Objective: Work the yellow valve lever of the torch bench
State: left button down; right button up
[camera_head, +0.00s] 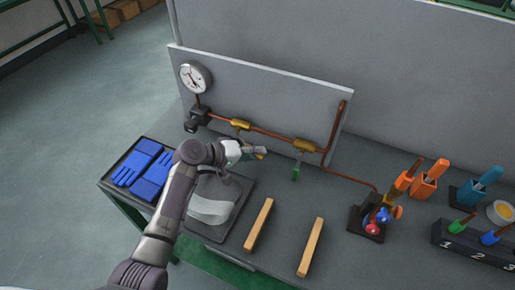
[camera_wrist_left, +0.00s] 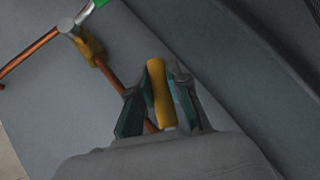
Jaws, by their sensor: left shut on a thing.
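The yellow valve lever (camera_wrist_left: 158,92) lies between the two fingers of my left gripper (camera_wrist_left: 159,98) in the left wrist view, and the gripper is shut on it. In the head view my left gripper (camera_head: 256,152) is in front of the grey panel, just below the left brass valve (camera_head: 240,125) on the copper pipe. Only a small yellow-orange bit of the lever shows there. The lever's joint with the valve is hidden by the gripper in the wrist view. My right gripper is not in view.
A second brass valve (camera_head: 306,145) with a green lever (camera_head: 296,173) is close to the right. A pressure gauge (camera_head: 195,77) is at the panel's left. A tray with a clear visor (camera_head: 212,203), two wooden bars (camera_head: 259,224) and a torch (camera_head: 377,215) occupy the bench.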

pick_arm(q)
jog(key=shift+w+a+f+m+y, duration=0.1)
jog(key=shift+a+f+m+y, duration=0.2)
jog(key=shift+f+y, duration=0.25)
jog(key=c, duration=1.1)
grip_release()
jog(key=v, duration=1.2)
